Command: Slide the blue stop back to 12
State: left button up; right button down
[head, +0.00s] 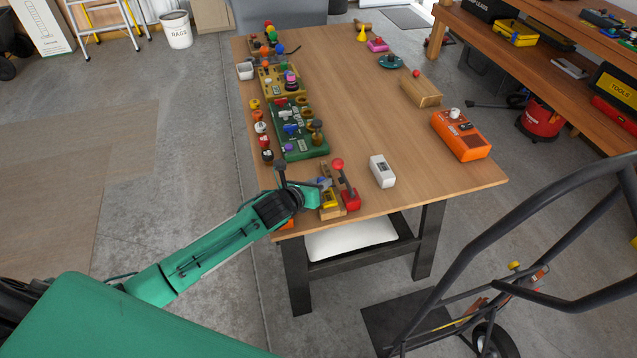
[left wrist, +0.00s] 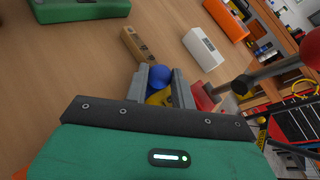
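The blue stop shows as a round blue knob (left wrist: 160,77) in the left wrist view. It stands over a narrow wooden rail with dark marks (left wrist: 143,48), which also shows near the front edge of the table in the head view (head: 331,211). My left gripper (left wrist: 162,82) has one finger on each side of the knob, and the knob fills the gap at the fingertips. In the head view my left gripper (head: 322,187) is low at the rail and mostly covers the knob. The rail's numbers are too small to read. My right gripper is out of view.
A red lever with a round knob (head: 351,198) stands close to the right of the rail. A white box (head: 382,171) and an orange box (head: 461,136) lie farther right. A green board with several pieces (head: 298,136) is behind. The middle of the table (head: 350,100) is clear.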

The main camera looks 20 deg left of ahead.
pick_arm(q)
grip_shut()
jog(key=shift+w+a, duration=0.2)
jog(key=shift+w, duration=0.1)
jog(key=w+a, duration=0.1)
jog(key=w, duration=0.1)
jog(key=w+a, duration=0.2)
jog(key=shift+w, duration=0.15)
jog(key=shift+w+a+r, duration=0.1)
jog(key=shift+w, duration=0.05)
jog(key=o, duration=0.7)
grip_release()
jog(key=shift+o, duration=0.4)
jog(key=shift+w, duration=0.1)
